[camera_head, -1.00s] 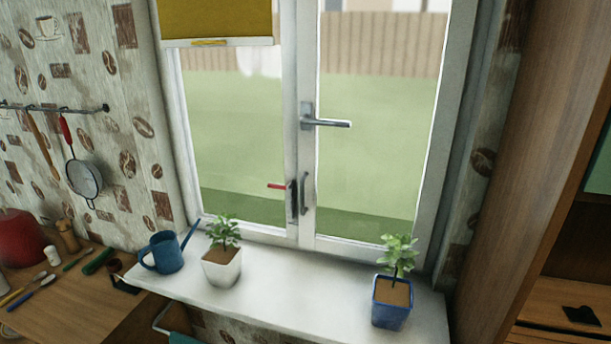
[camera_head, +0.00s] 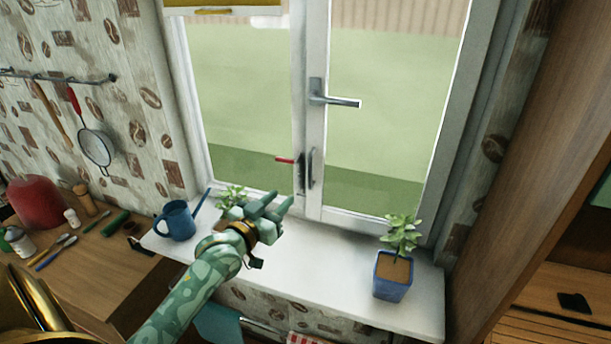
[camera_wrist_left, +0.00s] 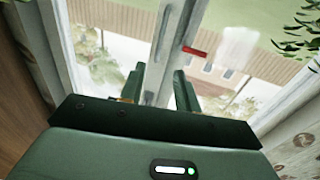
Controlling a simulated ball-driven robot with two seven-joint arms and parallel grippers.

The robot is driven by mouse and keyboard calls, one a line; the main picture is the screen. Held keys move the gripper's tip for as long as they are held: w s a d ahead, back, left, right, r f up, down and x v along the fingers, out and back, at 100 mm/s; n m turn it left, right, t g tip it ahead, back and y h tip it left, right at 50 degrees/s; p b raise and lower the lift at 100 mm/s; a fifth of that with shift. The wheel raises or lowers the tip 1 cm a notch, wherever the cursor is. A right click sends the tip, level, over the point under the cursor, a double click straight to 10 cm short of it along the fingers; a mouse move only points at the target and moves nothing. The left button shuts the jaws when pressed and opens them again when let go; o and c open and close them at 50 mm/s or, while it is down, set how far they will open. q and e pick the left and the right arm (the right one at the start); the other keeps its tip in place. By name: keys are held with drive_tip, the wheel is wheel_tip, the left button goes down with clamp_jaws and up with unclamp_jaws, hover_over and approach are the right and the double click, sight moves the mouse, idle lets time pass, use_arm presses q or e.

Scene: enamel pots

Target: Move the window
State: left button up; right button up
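The window (camera_head: 318,60) has white frames and two glass panes that meet at a middle post, and it looks shut. A silver lever handle (camera_head: 335,100) sits on the right sash. Below it are a grey pull handle (camera_head: 311,167) and a small red lever (camera_head: 285,160). My left gripper (camera_head: 277,205) is over the sill, below and left of the pull handle, apart from the window in the picture. My right gripper is not in view.
The white sill (camera_head: 325,265) holds a blue watering can (camera_head: 178,222), a plant (camera_head: 230,196) whose pot my gripper hides, and a blue potted plant (camera_head: 393,275). A yellow blind (camera_head: 235,5) hangs top left. A wooden cabinet (camera_head: 540,150) borders the right.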

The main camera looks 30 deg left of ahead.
sight(310, 172)
use_arm(q)
drive_tip(key=w, duration=0.4)
drive_tip(key=w+b, duration=0.1)
drive_tip(key=w, duration=0.7)
drive_tip(key=shift+w+a, duration=0.25)
drive_tip(key=shift+w, duration=0.05)
clamp_jaws()
drive_tip(key=shift+d, duration=0.1)
